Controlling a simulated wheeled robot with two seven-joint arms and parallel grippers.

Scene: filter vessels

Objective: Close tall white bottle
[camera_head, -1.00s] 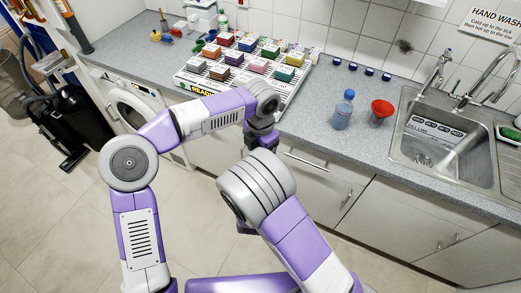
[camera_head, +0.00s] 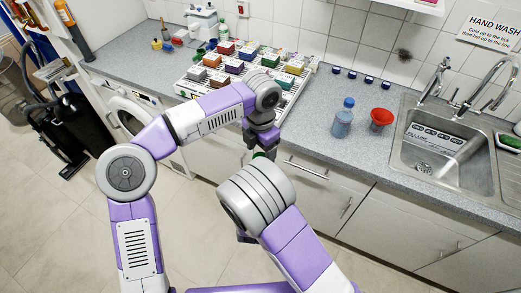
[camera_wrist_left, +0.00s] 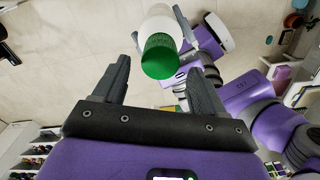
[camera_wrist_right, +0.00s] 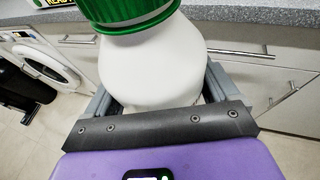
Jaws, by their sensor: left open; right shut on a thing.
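The tall white bottle (camera_wrist_right: 160,65) has a ribbed green cap (camera_wrist_right: 130,12) over its top. My right gripper (camera_wrist_right: 158,90) is shut on the bottle's white body, with a finger on each side. In the left wrist view, the white bottle (camera_wrist_left: 160,24) and green cap (camera_wrist_left: 158,58) appear just beyond my open left gripper (camera_wrist_left: 157,72). The left fingers are empty, and the cap lies ahead of the gap between them. In the head view, my left gripper (camera_head: 262,136) points down above a sliver of the green cap (camera_head: 258,155). My forearm hides the right gripper there. How tightly the cap sits cannot be told.
The grey counter (camera_head: 312,125) runs behind the bottle, above white cupboards. A tray of colored boxes (camera_head: 290,97), a blue bottle (camera_head: 342,122), a red funnel (camera_head: 381,118) and a sink (camera_head: 420,165) stand along it. Open floor lies below my arms.

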